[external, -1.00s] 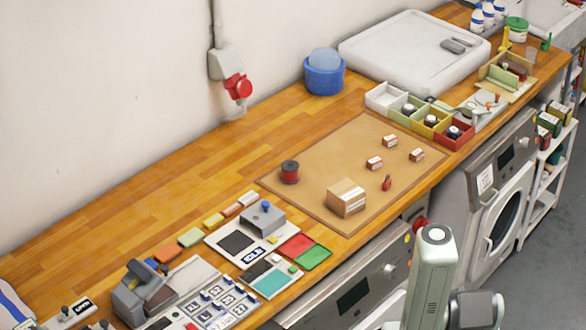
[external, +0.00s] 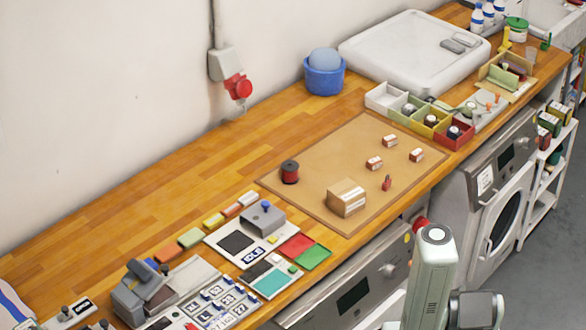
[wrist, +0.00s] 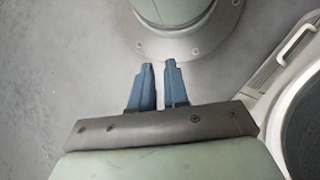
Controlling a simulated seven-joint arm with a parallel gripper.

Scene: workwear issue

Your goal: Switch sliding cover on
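I cannot tell for certain which part is the sliding cover. At the lower left of the external view, a grey box with a blue knob (external: 263,216) sits on a white panel with a dark pad (external: 236,241). A panel with several small labelled switches (external: 220,303) is in front of it, and a dark grey device (external: 143,294) stands to its left. My gripper (wrist: 158,64) shows in the wrist view, its two blue fingers apart with nothing between them, over the grey floor. It is away from the panels; its fingers are not visible in the external view.
A tan mat (external: 330,152) holds a cardboard box (external: 346,197), a red spool (external: 290,172) and small cartons. Compartment trays (external: 385,97) and a blue tub (external: 324,78) stand farther back. Appliances sit under the counter; a round door (wrist: 305,115) is right in the wrist view. The counter's wall side is mostly clear.

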